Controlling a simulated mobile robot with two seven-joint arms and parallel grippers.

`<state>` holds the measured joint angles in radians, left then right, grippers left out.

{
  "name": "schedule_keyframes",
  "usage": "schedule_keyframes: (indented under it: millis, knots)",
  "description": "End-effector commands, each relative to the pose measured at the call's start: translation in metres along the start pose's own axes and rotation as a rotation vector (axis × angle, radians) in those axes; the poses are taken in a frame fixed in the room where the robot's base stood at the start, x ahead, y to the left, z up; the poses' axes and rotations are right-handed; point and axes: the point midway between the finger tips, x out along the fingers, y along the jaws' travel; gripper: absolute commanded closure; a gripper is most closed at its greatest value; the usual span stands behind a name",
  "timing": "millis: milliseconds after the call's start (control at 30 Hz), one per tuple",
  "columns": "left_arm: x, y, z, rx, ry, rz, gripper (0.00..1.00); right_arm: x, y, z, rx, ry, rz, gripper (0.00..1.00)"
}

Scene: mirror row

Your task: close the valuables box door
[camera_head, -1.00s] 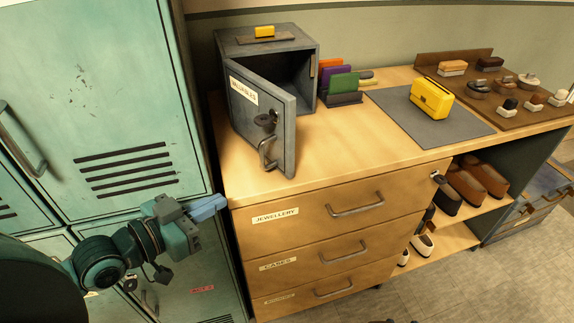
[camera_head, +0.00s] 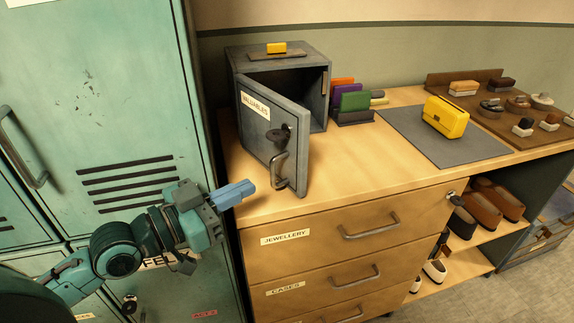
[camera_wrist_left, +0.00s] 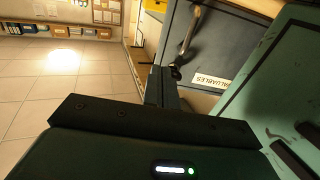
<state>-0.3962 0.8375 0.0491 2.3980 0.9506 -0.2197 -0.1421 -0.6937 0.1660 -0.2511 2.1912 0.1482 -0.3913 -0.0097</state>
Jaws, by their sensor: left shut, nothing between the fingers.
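The grey valuables box (camera_head: 305,78) stands at the back left of the wooden cabinet top. Its door (camera_head: 262,140), labelled VALUABLES, is swung wide open towards the front, with a dark knob and a bar handle (camera_head: 279,170) on it. The box's dark interior shows in part to the right of the door. My left gripper (camera_head: 236,192) is shut and empty, a little left of the door's lower part and apart from it in the head view. In the left wrist view the door (camera_wrist_left: 225,55) with its handle is ahead of the gripper (camera_wrist_left: 160,88). My right gripper is not in view.
Teal lockers (camera_head: 90,90) stand close on the left. A yellow bag (camera_head: 445,117) sits on a grey mat (camera_head: 400,130). Coloured upright cases (camera_head: 352,105) stand right of the box. A brown tray (camera_head: 470,105) holds several brushes. The wooden top before the box is clear.

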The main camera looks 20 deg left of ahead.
Motion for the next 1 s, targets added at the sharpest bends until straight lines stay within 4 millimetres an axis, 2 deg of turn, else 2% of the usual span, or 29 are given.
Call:
schedule_keyframes:
  millis: [167,500,600,767,1000]
  knots:
    - [0.025,0.000,-0.004,-0.001,0.006,-0.001,1.00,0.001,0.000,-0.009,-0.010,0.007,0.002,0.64]
    - [0.081,0.001,-0.003,-0.002,0.004,0.003,1.00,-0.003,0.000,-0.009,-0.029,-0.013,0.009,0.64]
    - [0.092,0.001,-0.002,-0.001,0.002,0.002,1.00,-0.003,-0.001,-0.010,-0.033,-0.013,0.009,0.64]
    - [0.101,0.001,-0.001,0.001,0.000,0.003,1.00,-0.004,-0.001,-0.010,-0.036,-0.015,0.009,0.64]
    - [0.101,0.001,0.000,0.001,-0.001,0.003,1.00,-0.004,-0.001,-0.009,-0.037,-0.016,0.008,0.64]
